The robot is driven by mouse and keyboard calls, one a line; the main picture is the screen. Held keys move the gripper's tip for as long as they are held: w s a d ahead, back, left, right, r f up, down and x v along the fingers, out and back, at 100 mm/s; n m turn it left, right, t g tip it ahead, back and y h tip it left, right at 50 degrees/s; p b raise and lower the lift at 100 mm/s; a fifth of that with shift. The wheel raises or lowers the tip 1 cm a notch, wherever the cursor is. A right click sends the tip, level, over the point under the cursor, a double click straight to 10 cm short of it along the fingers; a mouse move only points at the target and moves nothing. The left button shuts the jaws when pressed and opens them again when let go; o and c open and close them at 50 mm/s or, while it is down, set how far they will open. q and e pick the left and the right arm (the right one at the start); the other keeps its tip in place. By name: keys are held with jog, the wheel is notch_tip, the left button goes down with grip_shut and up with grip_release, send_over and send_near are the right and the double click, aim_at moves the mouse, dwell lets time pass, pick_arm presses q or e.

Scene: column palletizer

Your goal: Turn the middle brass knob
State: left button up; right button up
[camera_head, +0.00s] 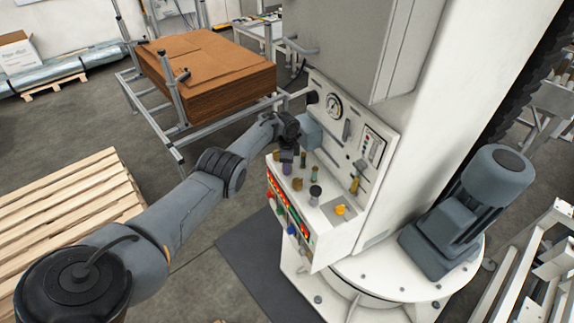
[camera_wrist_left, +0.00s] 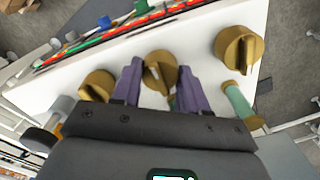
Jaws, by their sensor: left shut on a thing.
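In the left wrist view three brass knobs stand in a row on a white panel (camera_wrist_left: 200,35). The middle brass knob (camera_wrist_left: 159,68) sits between the two purple fingers of my left gripper (camera_wrist_left: 158,85), which is shut on it. The left brass knob (camera_wrist_left: 97,84) and the right brass knob (camera_wrist_left: 238,47) stand apart from the fingers. In the head view my left gripper (camera_head: 288,162) is low over the far left end of the control panel (camera_head: 330,235), and the held knob is hard to make out there. My right gripper is not in view.
A green-handled lever (camera_wrist_left: 240,102) stands close to the right of the fingers. A grey cabinet (camera_head: 345,45) rises behind. A wooden pallet (camera_head: 70,205) lies left.

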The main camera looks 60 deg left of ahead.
pick_arm(q)
jog(key=o, duration=1.1)
jog(key=shift+c, duration=0.2)
jog(key=shift+r, duration=0.1)
notch_tip(320, 180, up, 9)
jog(key=p, duration=0.3)
jog(key=shift+r, duration=0.1)
jog(key=shift+r+p, duration=0.35)
jog(key=shift+r, duration=0.35)
